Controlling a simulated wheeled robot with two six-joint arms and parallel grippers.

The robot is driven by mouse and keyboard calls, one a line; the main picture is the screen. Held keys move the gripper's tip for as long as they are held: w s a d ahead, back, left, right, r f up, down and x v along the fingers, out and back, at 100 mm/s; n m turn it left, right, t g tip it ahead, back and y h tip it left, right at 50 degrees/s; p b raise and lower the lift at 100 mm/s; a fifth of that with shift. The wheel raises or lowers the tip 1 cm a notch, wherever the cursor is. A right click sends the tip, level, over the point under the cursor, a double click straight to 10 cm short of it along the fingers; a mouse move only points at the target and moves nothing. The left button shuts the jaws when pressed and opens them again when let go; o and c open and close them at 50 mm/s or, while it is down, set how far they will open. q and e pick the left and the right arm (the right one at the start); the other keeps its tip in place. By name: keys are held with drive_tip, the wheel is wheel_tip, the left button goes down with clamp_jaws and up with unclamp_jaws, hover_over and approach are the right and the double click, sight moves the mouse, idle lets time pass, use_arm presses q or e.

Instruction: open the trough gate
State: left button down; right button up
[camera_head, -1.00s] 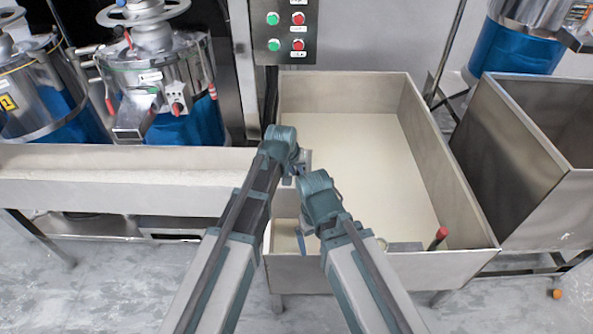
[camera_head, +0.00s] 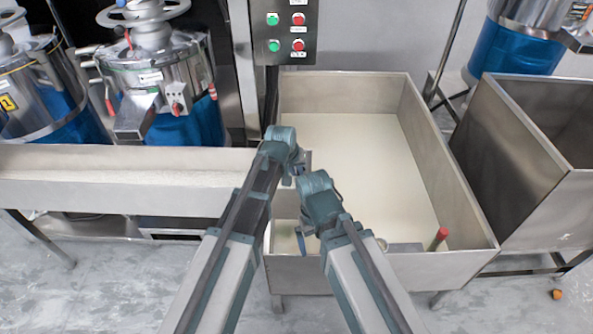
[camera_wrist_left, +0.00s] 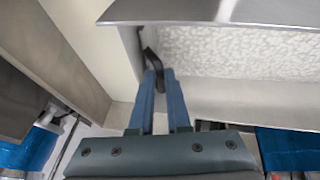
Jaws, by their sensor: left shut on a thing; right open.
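The long metal trough (camera_head: 120,178) at the left holds a pale mass and ends at the square basin. In the left wrist view its pale, lumpy content (camera_wrist_left: 235,52) shows between metal walls. My left gripper (camera_head: 298,170) is at the trough's right end. In the left wrist view, my left gripper (camera_wrist_left: 160,84) is shut on a dark, curved handle (camera_wrist_left: 150,64), apparently the gate's, at the trough end. The gate plate itself is not clearly seen. My right gripper (camera_head: 302,238) is open and empty over the basin's front left corner.
The basin (camera_head: 420,125) holds pale liquid; a red-topped rod (camera_head: 438,238) stands at its front right. An empty-looking metal bin (camera_head: 510,180) is at the right. A button panel (camera_head: 286,32) hangs above. Blue-and-steel machines (camera_head: 170,80) stand behind the trough.

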use_arm(q)
drive_tip(key=shift+r, duration=0.15)
idle(0.3)
wheel_tip(320, 180, up, 5)
drive_tip(key=p, duration=0.5)
drive_tip(key=shift+r+p, duration=0.2)
drive_tip(key=shift+p, duration=0.15)
drive_tip(key=shift+w+f, duration=0.1)
drive_tip(key=shift+f, duration=0.05)
drive_tip(key=c, duration=1.2)
unclamp_jaws()
drive_tip(key=shift+o, duration=0.2)
drive_tip(key=p+v, duration=1.2)
drive_tip(key=v, duration=0.2)
drive_tip(key=shift+f, duration=0.1)
